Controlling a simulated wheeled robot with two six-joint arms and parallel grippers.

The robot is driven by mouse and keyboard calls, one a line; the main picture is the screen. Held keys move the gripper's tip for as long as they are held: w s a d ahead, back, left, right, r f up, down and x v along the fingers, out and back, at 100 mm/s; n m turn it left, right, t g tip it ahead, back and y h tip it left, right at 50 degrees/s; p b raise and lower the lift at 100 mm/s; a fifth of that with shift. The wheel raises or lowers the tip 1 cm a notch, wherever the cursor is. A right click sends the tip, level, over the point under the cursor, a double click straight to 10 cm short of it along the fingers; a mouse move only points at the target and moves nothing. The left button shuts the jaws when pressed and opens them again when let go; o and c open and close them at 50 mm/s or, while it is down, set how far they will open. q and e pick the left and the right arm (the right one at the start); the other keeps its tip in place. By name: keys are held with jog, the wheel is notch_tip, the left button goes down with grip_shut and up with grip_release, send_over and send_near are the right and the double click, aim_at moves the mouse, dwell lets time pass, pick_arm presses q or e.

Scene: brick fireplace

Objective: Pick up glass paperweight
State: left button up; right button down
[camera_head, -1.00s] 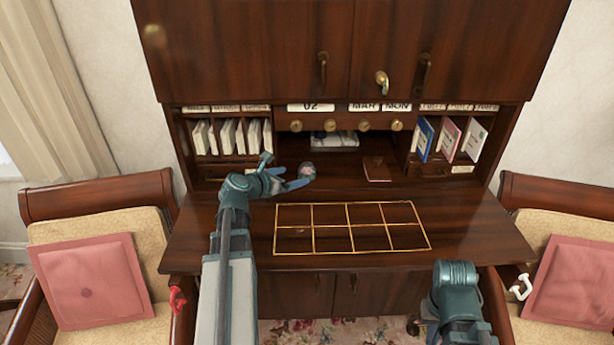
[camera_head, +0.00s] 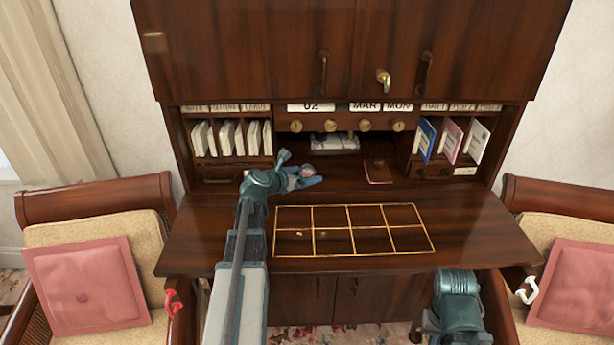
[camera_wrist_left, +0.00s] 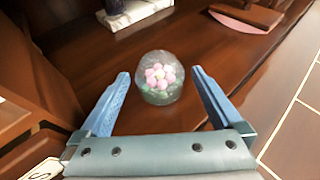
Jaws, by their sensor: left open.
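The glass paperweight (camera_head: 307,170) is a small clear dome with pink flowers inside. It stands on the desk surface below the pigeonholes, at the back left of the gold grid. My left gripper (camera_head: 304,175) is open around it in the head view. In the left wrist view the paperweight (camera_wrist_left: 160,78) sits just beyond and between the tips of the two blue fingers of my left gripper (camera_wrist_left: 160,76), with a gap on each side. My right arm shows at the lower right of the head view, but its fingers do not show.
A gold grid (camera_head: 350,230) is marked on the desk's front. A dark red notebook (camera_head: 379,171) lies right of the paperweight, and a pale stack (camera_head: 334,142) lies behind it. Envelopes (camera_head: 232,138) stand in slots at left. The cabinet overhangs the desk.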

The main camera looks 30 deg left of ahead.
pick_arm(q)
grip_shut()
dwell(0.4)
jog(key=shift+r, duration=0.15)
pick_arm(e)
jog(key=shift+r, duration=0.2)
